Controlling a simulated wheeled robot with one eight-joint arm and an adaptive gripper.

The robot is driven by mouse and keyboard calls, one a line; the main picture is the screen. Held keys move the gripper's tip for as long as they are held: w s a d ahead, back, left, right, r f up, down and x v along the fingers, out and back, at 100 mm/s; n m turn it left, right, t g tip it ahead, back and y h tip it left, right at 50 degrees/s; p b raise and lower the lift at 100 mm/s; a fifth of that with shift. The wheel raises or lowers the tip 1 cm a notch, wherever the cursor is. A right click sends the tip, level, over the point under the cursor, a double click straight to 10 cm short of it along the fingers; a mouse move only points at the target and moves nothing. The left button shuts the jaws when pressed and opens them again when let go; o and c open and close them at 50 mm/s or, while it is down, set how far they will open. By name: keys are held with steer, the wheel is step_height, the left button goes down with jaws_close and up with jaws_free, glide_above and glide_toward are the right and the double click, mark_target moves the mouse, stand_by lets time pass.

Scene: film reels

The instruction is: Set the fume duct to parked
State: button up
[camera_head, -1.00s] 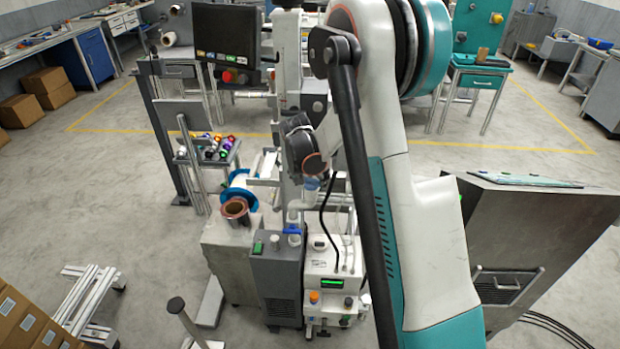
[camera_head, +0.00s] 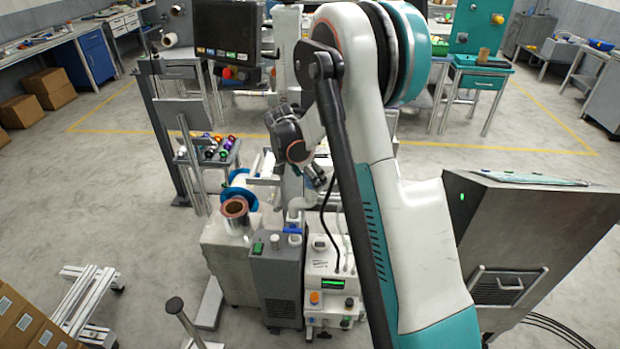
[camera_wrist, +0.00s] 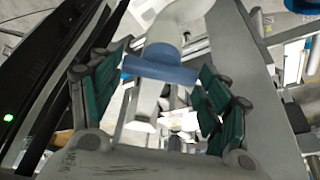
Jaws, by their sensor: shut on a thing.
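In the wrist view a white pipe with a blue collar (camera_wrist: 160,65), which I take to be the fume duct, lies between the green-padded fingers of my gripper (camera_wrist: 160,92). My gripper is shut on it. In the head view my gripper (camera_head: 318,178) is above the white machine, beside the grey column. My arm and gripper hide most of the held part there, so I cannot tell the duct's full position.
A white machine (camera_head: 333,285) with a green display and a dark grey unit (camera_head: 275,278) stand below my gripper. A copper-coloured reel (camera_head: 236,212) sits to the left. A monitor (camera_head: 226,33) is behind. A large grey cabinet (camera_head: 540,230) stands at right.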

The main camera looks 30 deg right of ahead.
steer(key=m, duration=0.1)
steer(key=m+g, duration=0.1)
steer(key=m, duration=0.1)
steer(key=shift+w+m+b, duration=0.2)
steer(key=shift+m+b, duration=0.1)
steer(key=shift+w+m+g+y, duration=0.15)
steer(key=shift+m+g, duration=0.3)
steer(key=shift+m, duration=0.45)
steer(key=shift+s+m+g+y, duration=0.15)
steer(key=shift+m+g, duration=0.3)
steer(key=shift+m, duration=0.45)
steer(key=shift+w, duration=0.15)
steer(key=o, duration=1.5)
steer(key=shift+r, duration=0.1)
